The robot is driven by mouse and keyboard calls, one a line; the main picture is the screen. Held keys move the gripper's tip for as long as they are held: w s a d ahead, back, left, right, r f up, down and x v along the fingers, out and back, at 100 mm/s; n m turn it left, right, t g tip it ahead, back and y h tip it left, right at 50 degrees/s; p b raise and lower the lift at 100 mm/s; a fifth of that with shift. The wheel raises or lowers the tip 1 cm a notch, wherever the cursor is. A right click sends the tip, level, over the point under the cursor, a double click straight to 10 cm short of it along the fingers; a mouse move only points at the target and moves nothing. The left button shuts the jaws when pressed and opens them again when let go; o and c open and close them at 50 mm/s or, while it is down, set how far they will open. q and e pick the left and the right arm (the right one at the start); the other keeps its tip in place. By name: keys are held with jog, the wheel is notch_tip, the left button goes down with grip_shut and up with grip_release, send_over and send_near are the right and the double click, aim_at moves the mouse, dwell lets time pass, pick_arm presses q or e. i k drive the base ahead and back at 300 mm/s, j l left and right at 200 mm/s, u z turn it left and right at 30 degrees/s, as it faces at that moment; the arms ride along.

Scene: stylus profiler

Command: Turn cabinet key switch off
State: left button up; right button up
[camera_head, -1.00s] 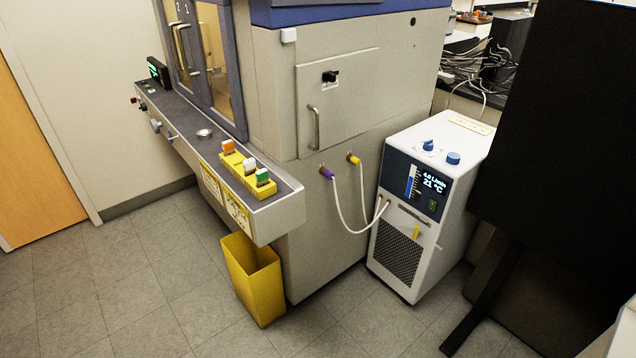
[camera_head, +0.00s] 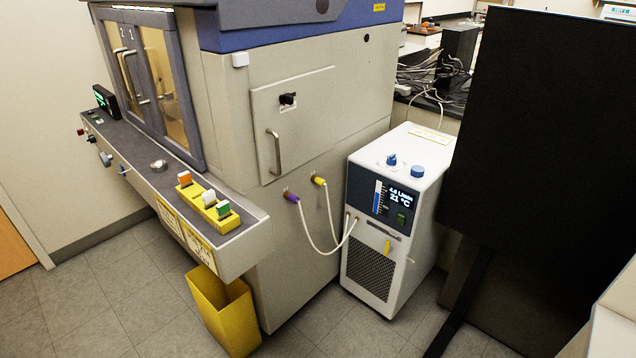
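The black cabinet key switch (camera_head: 288,99) sits on the upper part of a beige side panel door (camera_head: 310,112) of the large cabinet. A metal bar handle (camera_head: 275,152) is on the same door, lower left of the switch. The door looks shut. The switch's exact position is too small to read. Neither of my grippers is in view.
A white chiller (camera_head: 395,215) with hoses stands right of the cabinet. A grey ledge (camera_head: 150,185) with coloured blocks juts out at the left, above a yellow bin (camera_head: 222,308). A large black panel (camera_head: 545,130) fills the right. Tiled floor (camera_head: 90,305) is free at lower left.

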aim_at(81, 131)
jog(key=u, duration=1.2)
